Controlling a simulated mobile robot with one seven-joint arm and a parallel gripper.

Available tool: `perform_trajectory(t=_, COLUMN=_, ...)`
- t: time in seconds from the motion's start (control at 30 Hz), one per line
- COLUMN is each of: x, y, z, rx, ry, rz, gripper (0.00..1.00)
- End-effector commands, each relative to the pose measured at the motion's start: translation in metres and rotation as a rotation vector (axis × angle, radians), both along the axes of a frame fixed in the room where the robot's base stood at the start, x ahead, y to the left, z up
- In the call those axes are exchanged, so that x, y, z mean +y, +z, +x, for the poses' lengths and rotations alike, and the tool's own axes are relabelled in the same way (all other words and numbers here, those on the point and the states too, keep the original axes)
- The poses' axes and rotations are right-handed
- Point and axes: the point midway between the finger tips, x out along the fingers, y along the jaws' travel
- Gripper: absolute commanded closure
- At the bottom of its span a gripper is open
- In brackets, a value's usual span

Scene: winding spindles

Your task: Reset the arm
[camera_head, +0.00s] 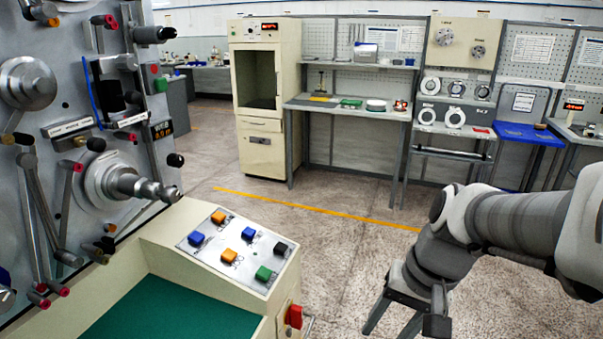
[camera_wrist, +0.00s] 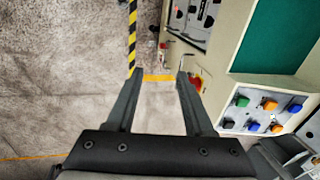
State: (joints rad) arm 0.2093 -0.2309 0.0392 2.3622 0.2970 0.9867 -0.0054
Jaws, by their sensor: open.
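My gripper (camera_head: 408,318) hangs at the lower right of the head view, at the end of my grey and white arm. Its fingers point down over bare floor, to the right of the winding machine. In the wrist view my gripper (camera_wrist: 157,75) shows two fingers spread apart with nothing between them. Floor and a strip of yellow line show through the gap.
The winding machine's control panel (camera_head: 238,245) has several coloured buttons. A red knob (camera_head: 294,316) sits on its side, and also shows near the right finger in the wrist view (camera_wrist: 196,83). Workbenches (camera_head: 345,105) and a beige cabinet (camera_head: 263,100) stand behind. Open floor (camera_head: 330,240) lies between.

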Motion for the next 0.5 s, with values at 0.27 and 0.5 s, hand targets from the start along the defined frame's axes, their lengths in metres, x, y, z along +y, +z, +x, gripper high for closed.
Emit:
perform_trajectory(t=0.27, x=-0.003, y=0.062, z=-0.027, rx=-0.257, ry=0.169, rz=-0.191, gripper=0.47)
perform_trajectory(t=0.5, x=-0.007, y=0.094, z=-0.042, rx=-0.407, ry=0.245, rz=-0.291, gripper=0.47)
